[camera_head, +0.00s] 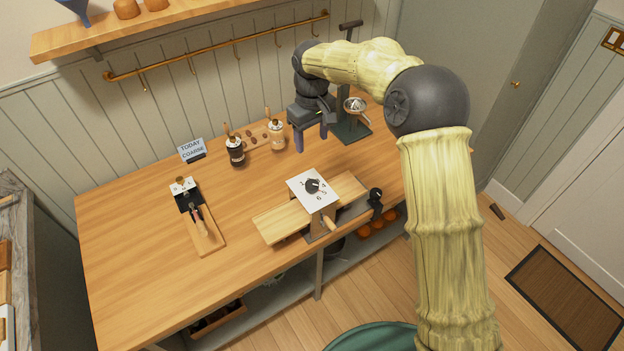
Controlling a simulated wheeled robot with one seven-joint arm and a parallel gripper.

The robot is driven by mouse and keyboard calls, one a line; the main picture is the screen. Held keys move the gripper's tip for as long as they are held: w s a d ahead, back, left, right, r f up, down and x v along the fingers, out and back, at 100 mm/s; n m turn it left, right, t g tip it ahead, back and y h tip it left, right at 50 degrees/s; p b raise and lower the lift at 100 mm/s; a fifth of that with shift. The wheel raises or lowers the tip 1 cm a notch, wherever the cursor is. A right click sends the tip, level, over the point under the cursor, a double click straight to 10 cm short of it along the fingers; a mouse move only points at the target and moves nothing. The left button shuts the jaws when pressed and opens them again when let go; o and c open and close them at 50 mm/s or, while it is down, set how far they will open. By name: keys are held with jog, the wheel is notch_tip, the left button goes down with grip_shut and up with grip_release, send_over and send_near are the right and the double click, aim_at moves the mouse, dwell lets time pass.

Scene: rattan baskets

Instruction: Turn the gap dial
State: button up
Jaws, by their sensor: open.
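A dark round dial (312,186) sits on a tilted white plate (301,199) with black numbers around it. 3, 4, 5 and 6 seem readable; the pointer's exact setting is too small to tell. The plate is mounted over a light wooden board (272,222) near the table's front edge. My gripper (312,138) is open and empty, pointing down, above and behind the dial and apart from it. A small sign (192,150) at the back left reads "TODAY COARSE".
Two small grinders (235,152) (277,136) stand behind the dial. A stand with a metal funnel (355,105) is at the back right. A board with a dark tool (205,232) lies at the left. The table's left front (130,270) is clear.

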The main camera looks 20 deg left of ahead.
aim_at(312, 184)
notch_tip(312, 184, down, 17)
jog(key=p, duration=0.5)
jog(key=shift+f, duration=0.15)
jog(key=c, duration=1)
jog(key=shift+f+m+b, duration=0.1)
jog(key=shift+m+b, duration=0.4)
jog(key=m+b, duration=0.2)
jog(key=b, duration=0.1)
jog(key=shift+m, duration=0.3)
jog(key=shift+m+b, duration=1.45)
jog(key=shift+m, duration=0.85)
jog(key=o, duration=1)
jog(key=shift+r, duration=0.25)
